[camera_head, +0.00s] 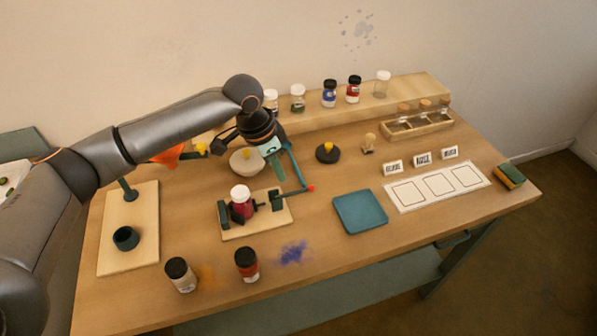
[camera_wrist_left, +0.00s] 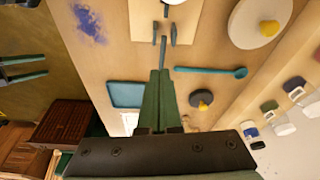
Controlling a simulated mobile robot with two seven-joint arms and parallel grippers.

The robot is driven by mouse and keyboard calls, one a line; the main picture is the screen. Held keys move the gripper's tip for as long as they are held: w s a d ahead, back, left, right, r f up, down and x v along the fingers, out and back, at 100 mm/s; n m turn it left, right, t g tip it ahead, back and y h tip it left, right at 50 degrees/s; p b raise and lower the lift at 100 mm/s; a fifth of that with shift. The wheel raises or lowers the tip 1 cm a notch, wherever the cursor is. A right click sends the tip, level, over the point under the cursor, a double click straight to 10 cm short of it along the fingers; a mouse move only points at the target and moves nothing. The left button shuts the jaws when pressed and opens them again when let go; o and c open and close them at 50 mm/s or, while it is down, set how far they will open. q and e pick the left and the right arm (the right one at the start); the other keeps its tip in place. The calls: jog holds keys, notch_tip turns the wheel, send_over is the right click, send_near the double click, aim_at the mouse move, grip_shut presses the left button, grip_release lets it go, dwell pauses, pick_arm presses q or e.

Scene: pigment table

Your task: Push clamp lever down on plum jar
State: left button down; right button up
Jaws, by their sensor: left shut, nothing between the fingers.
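The plum jar (camera_head: 242,205), with a white lid, stands upright in a dark clamp on a pale wooden board (camera_head: 262,226). The clamp lever (camera_head: 291,194) reaches right from the clamp and ends in a red tip (camera_head: 311,188). It looks low, but I cannot tell its exact angle. My left gripper (camera_head: 303,184) is shut and empty, its fingertips close to the lever's red end; contact is unclear. In the left wrist view the shut fingers (camera_wrist_left: 160,72) cover the lever's end. My right gripper (camera_wrist_left: 45,67) shows at the left edge with its fingers apart.
Two black-lidded jars (camera_head: 181,277) (camera_head: 247,267) stand in front. A teal spoon (camera_wrist_left: 215,70) lies near my left fingers. Blue powder marks the table.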

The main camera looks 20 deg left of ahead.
pick_arm(q)
jog(key=v, duration=0.9)
jog(key=shift+r, duration=0.25)
